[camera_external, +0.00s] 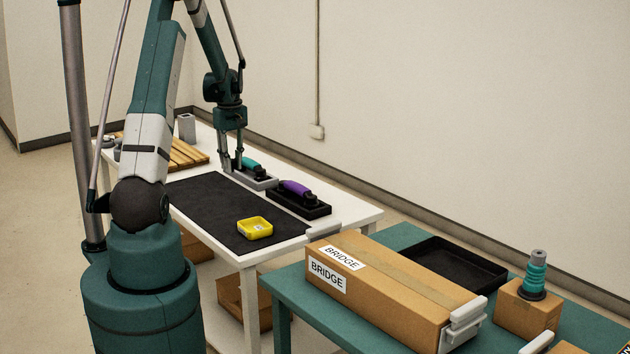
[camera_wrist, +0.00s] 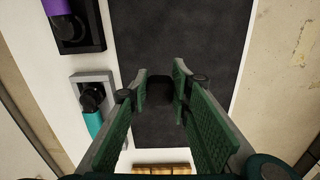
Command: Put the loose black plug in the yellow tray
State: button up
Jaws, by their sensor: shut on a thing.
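The yellow tray (camera_external: 255,228) sits on the black mat (camera_external: 205,200) near its front right end in the outside view, with a small pale label. It is not in the wrist view. My gripper (camera_external: 232,168) points down over the far side of the mat, left of and beyond the tray. In the wrist view my gripper (camera_wrist: 160,84) is shut on a dark thing (camera_wrist: 160,91) between its fingertips, which seems to be the black plug. Its outline is hard to tell against the black mat, and it cannot be made out in the outside view.
A grey cradle with a teal handset (camera_external: 250,166) stands close beside my gripper. A black cradle with a purple handset (camera_external: 298,188) stands right of it. A wooden slatted rack (camera_external: 188,154) lies at the left. A BRIDGE box (camera_external: 390,290) stands on the green table.

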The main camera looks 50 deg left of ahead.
jog(key=s+d+r+b, duration=0.1)
jog(key=s+d, duration=0.4)
jog(key=d, duration=0.8)
jog(key=s+d+r+b, duration=0.1)
jog(key=s+d, duration=0.4)
jog(key=d, duration=0.8)
jog(key=shift+s+d+r+n, duration=0.15)
jog(key=shift+d+r+n, duration=0.25)
jog(key=shift+r, duration=0.2)
jog(key=shift+f+b, duration=0.35)
jog(key=shift+f, duration=2.55)
jog(key=shift+f, duration=2.1)
jog(key=shift+f+b, duration=0.6)
jog(key=shift+b, duration=0.25)
jog(key=o, duration=0.9)
